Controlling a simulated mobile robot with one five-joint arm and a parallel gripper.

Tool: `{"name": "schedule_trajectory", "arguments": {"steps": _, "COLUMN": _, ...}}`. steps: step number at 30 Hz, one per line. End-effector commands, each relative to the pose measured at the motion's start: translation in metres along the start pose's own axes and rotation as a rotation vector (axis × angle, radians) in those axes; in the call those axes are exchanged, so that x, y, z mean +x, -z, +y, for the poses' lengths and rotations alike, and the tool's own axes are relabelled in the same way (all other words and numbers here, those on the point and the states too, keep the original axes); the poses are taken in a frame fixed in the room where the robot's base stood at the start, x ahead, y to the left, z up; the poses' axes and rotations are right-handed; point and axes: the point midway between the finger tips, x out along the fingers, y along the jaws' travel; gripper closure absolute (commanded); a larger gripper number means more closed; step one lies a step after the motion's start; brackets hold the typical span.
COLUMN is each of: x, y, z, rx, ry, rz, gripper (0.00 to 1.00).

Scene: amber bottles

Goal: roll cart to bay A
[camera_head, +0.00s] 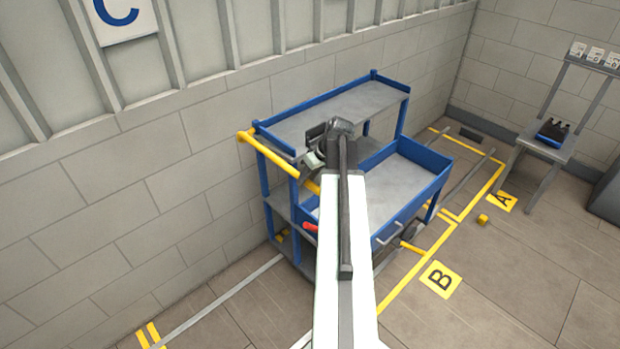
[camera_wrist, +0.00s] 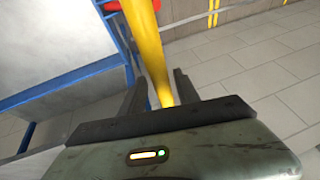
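The blue cart (camera_head: 420,160) with grey shelves stands by the wall, beside the floor label B (camera_head: 440,279). Its yellow handle bar (camera_head: 285,164) is at its near left end. Bay A, with its yellow label (camera_head: 502,201) and yellow floor lines (camera_head: 487,184), lies beyond the cart to the right. My gripper (camera_head: 318,155) is at the handle end, partly hidden by my arm. In the wrist view, the yellow bar (camera_wrist: 149,45) passes between the two fingers of my gripper (camera_wrist: 160,80). Small gaps seem to show beside the bar; contact is unclear.
A C sign (camera_head: 118,14) hangs on the left wall. Floor at the lower right is clear.

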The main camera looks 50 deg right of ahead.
Motion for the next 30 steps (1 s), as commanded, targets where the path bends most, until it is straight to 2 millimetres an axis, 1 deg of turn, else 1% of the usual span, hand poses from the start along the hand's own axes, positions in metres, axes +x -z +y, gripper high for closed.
{"name": "schedule_trajectory", "arguments": {"steps": 1, "x": -0.0001, "y": 0.0001, "z": -0.0002, "rx": 0.000, "ry": 0.000, "rz": 0.000, "gripper": 0.79}}
{"name": "schedule_trajectory", "arguments": {"steps": 2, "x": -0.0001, "y": 0.0001, "z": -0.0002, "rx": 0.000, "ry": 0.000, "rz": 0.000, "gripper": 0.88}}
{"name": "schedule_trajectory", "arguments": {"steps": 3, "x": -0.0001, "y": 0.0001, "z": -0.0002, "rx": 0.000, "ry": 0.000, "rz": 0.000, "gripper": 0.99}}
{"name": "schedule_trajectory", "arguments": {"steps": 4, "x": -0.0001, "y": 0.0001, "z": -0.0003, "rx": 0.000, "ry": 0.000, "rz": 0.000, "gripper": 1.00}}
{"name": "schedule_trajectory", "arguments": {"steps": 30, "x": 0.0001, "y": 0.0002, "z": -0.0005, "rx": -0.001, "ry": 0.000, "rz": 0.000, "gripper": 1.00}}
